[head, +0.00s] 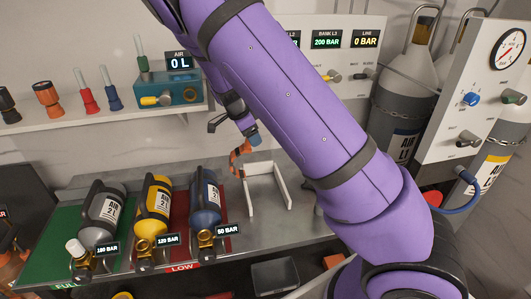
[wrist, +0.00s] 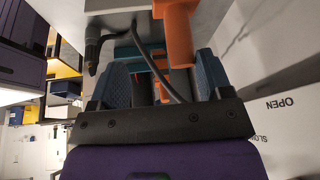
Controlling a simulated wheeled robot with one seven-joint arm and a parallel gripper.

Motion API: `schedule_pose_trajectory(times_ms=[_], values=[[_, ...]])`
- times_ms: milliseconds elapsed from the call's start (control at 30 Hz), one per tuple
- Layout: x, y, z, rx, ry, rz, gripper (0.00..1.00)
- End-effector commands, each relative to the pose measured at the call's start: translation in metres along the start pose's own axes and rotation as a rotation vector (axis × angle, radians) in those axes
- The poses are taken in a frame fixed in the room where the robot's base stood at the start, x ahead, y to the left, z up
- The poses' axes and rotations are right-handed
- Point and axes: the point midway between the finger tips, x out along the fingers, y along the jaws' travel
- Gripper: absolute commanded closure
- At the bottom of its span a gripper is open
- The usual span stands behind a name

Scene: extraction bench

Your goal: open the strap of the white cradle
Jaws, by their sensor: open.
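The white cradle (head: 279,199) stands on the grey bench top, with two pale side rails and no cylinder between them. An orange strap with dark bands (head: 237,161) curves up at its left back end; I cannot tell whether it is fastened. My gripper (head: 254,139) is just above and right of the strap's upper end, partly hidden by my purple arm. In the wrist view my gripper (wrist: 161,82) has its blue fingers apart. An orange piece (wrist: 179,38), likely the strap, is beyond and near the right finger. I cannot tell whether they touch.
Grey (head: 105,210), yellow (head: 156,205) and blue (head: 206,200) cylinders lie left of the cradle. A shelf (head: 100,121) with small fittings and a teal box (head: 178,91) is behind. A white gauge panel (head: 470,90) and chained tall cylinders stand right. A dark cable (wrist: 160,62) passes between the fingers in the wrist view.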

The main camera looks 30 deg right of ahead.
Motion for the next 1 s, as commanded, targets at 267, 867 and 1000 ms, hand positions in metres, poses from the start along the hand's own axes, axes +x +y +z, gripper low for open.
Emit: schedule_pose_trajectory(times_ms=[267,867,1000], values=[[-0.008,0.063,0.000,-0.004,-0.002,0.015,0.47],[-0.018,0.135,-0.004,-0.002,0.000,0.012,0.47],[-0.018,0.135,-0.004,-0.001,0.000,0.012,0.47]])
